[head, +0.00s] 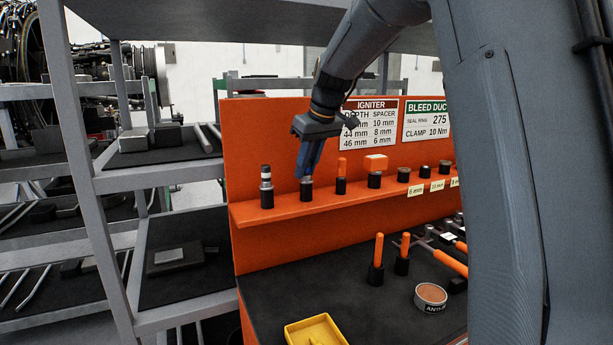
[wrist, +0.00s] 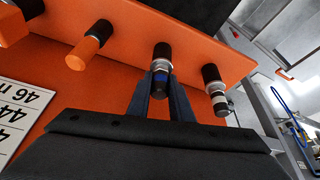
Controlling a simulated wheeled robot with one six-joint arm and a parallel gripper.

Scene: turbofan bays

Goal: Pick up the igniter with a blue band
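The igniter with a blue band (wrist: 161,74) stands in a dark holder on the orange shelf; its metal collar and blue band show in the wrist view. My gripper (wrist: 161,84) has one finger on each side of it, near the band. In the head view my gripper (head: 308,174) reaches down over the same igniter (head: 306,184), whose upper part is hidden by the fingers. Whether the fingers press on it or stand slightly apart from it I cannot tell. The igniter still sits in its holder.
A white-banded igniter (head: 266,177) stands close by on the left in the head view. An orange-topped piece (head: 341,170) stands on the other side. The orange back panel (head: 262,130) rises behind the shelf (head: 250,216). A yellow tray (head: 312,331) lies on the bench below.

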